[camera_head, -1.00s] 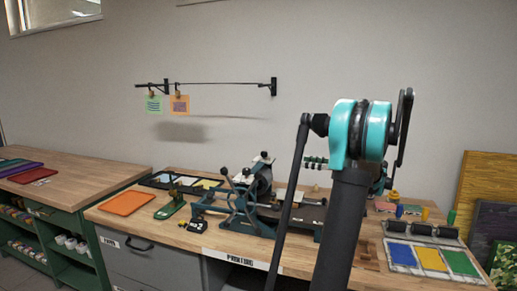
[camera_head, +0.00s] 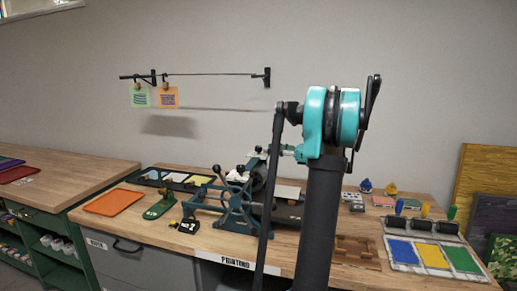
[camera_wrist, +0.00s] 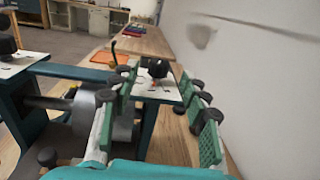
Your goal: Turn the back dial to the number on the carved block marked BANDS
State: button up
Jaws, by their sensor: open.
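The teal printing press (camera_head: 236,205) stands on the wooden bench, partly behind my arm. Two small black knobs show on its top in the head view, the back one (camera_head: 258,149) nearer the wall. In the wrist view, a black dial knob (camera_wrist: 158,68) on a white plate shows beyond and between my fingers on the wall side. Another black knob (camera_wrist: 8,45) on a white plate is at the left edge. My gripper (camera_wrist: 165,92) is open, with green pads apart and nothing held. A brown carved block (camera_head: 357,252) lies on the bench; I cannot read its marking. Dial numbers are illegible.
An orange tray (camera_head: 114,202) and a green tool (camera_head: 160,206) lie left of the press. An ink tray (camera_head: 400,252) with blue, yellow and green patches is at the right. A rod with hanging cards (camera_head: 168,96) is on the wall.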

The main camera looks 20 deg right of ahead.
aim_at(259, 147)
jog(key=shift+x, duration=3.15)
grip_shut()
